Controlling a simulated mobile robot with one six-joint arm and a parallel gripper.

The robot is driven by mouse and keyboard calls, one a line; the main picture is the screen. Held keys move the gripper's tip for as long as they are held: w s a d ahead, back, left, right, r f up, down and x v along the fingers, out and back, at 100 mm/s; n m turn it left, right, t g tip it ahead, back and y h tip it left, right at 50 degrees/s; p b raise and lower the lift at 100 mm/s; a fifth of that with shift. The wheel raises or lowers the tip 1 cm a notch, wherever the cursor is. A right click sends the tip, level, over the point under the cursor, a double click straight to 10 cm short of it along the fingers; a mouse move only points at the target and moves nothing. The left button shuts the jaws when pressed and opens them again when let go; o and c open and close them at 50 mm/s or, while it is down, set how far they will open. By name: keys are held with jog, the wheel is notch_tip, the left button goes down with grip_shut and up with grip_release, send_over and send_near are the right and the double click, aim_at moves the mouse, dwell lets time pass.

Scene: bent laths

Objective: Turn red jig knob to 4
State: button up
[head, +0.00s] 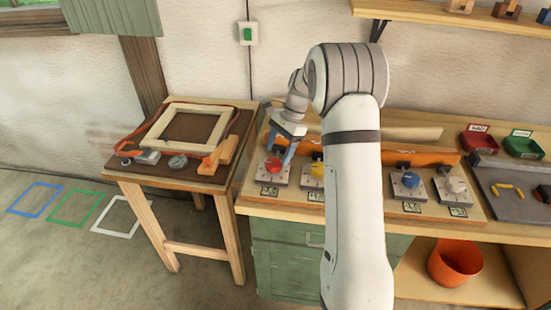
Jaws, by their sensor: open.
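The red jig knob (273,166) sits on a grey plate (267,179) at the left end of the workbench. My gripper (279,152) points down over it, with blue fingers to either side of the knob or just above it. The gripper is open. I cannot tell whether a finger touches the knob. The number the knob points at is too small to read.
A blue knob (411,180) and a white knob (457,185) stand further right. A small table (180,187) with a wooden frame (186,131) is at left.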

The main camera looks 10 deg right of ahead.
jog(key=shift+v, duration=2.1)
